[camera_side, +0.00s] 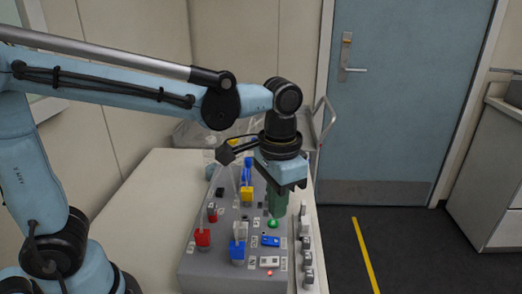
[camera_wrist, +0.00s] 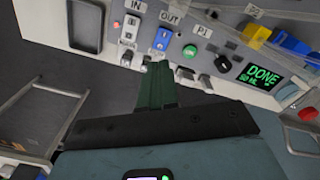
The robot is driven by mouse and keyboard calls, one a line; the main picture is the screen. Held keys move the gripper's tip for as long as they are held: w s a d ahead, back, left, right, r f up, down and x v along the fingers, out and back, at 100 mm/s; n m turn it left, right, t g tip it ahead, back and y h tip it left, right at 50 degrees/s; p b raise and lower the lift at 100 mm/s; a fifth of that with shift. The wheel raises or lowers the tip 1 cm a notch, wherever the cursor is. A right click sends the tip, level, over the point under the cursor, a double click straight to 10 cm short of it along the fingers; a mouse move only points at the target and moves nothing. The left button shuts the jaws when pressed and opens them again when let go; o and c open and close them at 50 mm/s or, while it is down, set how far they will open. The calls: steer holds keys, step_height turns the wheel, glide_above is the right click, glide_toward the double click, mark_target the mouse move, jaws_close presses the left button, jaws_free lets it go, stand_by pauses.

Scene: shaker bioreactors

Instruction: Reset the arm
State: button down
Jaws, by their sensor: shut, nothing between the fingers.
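My gripper (camera_side: 277,214) points down over the right part of the grey bioreactor panel (camera_side: 208,262) in the side view. Its green fingers are together and empty, with the tips just above or beside the lit green button (camera_side: 272,223); I cannot tell whether they touch it. In the wrist view the closed fingers (camera_wrist: 157,66) lie below the panel's front edge, apart from the green button (camera_wrist: 190,51) in the picture. A blue switch (camera_wrist: 163,39) marked OUT and a white switch (camera_wrist: 130,30) marked IN are beside it. A green display (camera_wrist: 263,76) reads DONE.
Red (camera_side: 203,237), blue (camera_side: 238,250) and yellow (camera_side: 247,194) fittings with clear parts stand on the panel. Grey knobs (camera_side: 306,256) line the bench's right side. A metal cart (camera_side: 322,118) stands behind. Floor is open to the right, before the blue door (camera_side: 400,110).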

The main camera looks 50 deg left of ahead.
steer(key=shift+r, duration=0.1)
steer(key=s+a+n+t, duration=0.1)
steer(key=a+t, duration=0.1)
steer(key=a, duration=0.1)
steer(key=s+a+n+t, duration=0.1)
steer(key=a+t, duration=0.1)
steer(key=a, duration=0.2)
steer(key=s+a+f+t, duration=0.1)
steer(key=a+t, duration=0.1)
steer(key=a, duration=0.1)
steer(key=shift+s+a+n, duration=0.15)
steer(key=shift+n, duration=0.25)
steer(key=shift+s+a+f+t, duration=0.1)
steer(key=shift+s+a+t, duration=0.1)
steer(key=shift+a+t, duration=0.3)
